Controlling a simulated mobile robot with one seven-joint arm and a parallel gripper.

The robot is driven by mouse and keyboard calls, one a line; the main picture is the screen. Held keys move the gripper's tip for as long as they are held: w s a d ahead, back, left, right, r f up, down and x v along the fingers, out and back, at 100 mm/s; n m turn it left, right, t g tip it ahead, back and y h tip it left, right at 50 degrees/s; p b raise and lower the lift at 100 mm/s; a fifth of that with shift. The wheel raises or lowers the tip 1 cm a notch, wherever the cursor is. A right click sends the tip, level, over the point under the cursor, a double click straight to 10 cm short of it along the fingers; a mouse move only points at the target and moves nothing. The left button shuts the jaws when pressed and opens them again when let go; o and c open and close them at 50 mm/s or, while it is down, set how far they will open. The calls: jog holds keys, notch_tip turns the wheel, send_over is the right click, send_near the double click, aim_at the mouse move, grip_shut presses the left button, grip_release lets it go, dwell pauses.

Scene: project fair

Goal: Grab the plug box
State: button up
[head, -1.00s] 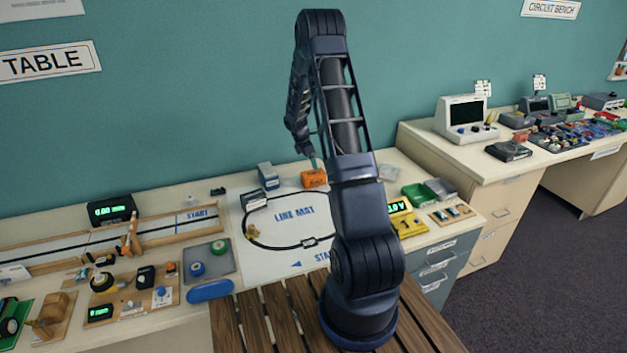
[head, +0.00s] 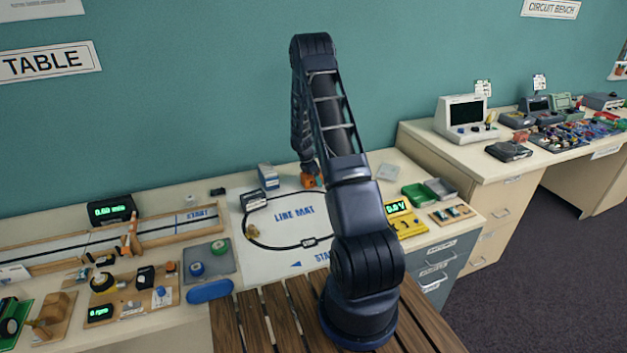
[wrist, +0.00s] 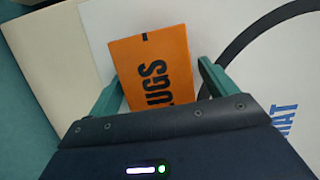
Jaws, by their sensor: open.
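The plug box is an orange box (wrist: 150,65) with black lettering ending in "UGS" in the wrist view. In the head view the orange box (head: 309,182) shows only in part, behind my arm, at the back of the line mat. My gripper (wrist: 158,85) is open, with one green finger on each side of the box in the wrist view. Whether the fingers touch the box I cannot tell. In the head view my arm hides the gripper's fingers.
The white line mat (head: 285,258) with its black track lies in front. Grey-blue boxes (head: 267,176) and (head: 253,200) stand left of the plug box. A yellow meter (head: 405,222) and a green tray (head: 417,195) are to the right. The teal wall (head: 200,110) rises close behind.

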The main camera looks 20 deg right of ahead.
jog(key=shift+f, duration=0.35)
jog(key=shift+c, duration=0.3)
jog(key=c, duration=1.1)
jog(key=shift+c, duration=0.2)
